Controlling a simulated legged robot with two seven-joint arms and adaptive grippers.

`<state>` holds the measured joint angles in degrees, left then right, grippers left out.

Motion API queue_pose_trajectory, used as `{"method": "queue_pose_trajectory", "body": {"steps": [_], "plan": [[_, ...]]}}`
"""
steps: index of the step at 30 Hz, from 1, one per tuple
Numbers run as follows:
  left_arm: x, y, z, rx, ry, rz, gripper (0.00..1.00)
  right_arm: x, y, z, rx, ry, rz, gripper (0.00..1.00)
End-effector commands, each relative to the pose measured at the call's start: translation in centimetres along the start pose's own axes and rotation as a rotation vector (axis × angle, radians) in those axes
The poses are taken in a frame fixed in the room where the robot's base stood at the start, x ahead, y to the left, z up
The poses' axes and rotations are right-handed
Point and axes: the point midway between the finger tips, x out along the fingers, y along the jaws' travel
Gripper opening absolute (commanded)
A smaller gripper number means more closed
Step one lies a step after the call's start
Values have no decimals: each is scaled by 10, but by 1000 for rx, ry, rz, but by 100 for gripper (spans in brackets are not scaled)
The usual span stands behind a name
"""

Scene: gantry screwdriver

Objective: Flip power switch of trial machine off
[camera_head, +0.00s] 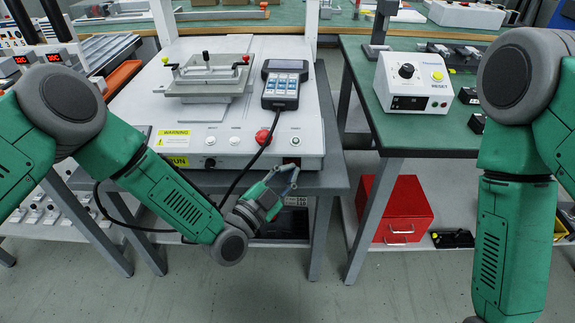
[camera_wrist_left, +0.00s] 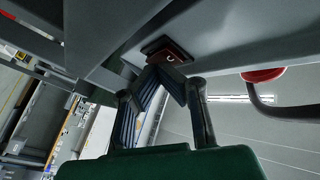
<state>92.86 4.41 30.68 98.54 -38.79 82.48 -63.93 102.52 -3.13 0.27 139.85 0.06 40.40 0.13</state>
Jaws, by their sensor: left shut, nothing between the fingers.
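The trial machine (camera_head: 215,120) is a white bench unit with a handheld keypad, buttons on its front edge and a yellow warning label. Its power switch (camera_wrist_left: 169,50) shows in the left wrist view as a small red rocker in a black frame on the front face. In the head view the switch is mostly hidden by the fingertips. My left gripper (camera_head: 294,169) is shut and empty at the right end of that face. Its fingertips (camera_wrist_left: 163,72) meet just below the switch; I cannot tell whether they touch it. My right gripper is out of view.
A red mushroom button (camera_head: 262,136) sits on the machine left of the switch, with a black cable (camera_head: 240,178) hanging nearby. A green table (camera_head: 425,140) with a white controller (camera_head: 412,82) stands to the right. A red toolbox (camera_head: 398,210) sits below it.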

Motion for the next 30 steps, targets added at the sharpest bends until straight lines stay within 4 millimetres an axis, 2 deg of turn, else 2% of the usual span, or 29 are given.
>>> {"method": "queue_pose_trajectory", "body": {"steps": [10,20,30], "plan": [[-13,3,-6,1,-1,-1,0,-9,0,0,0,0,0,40],[-14,5,-6,1,0,0,0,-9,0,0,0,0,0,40],[-36,20,-23,-1,-1,2,0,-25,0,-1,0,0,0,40]]}}
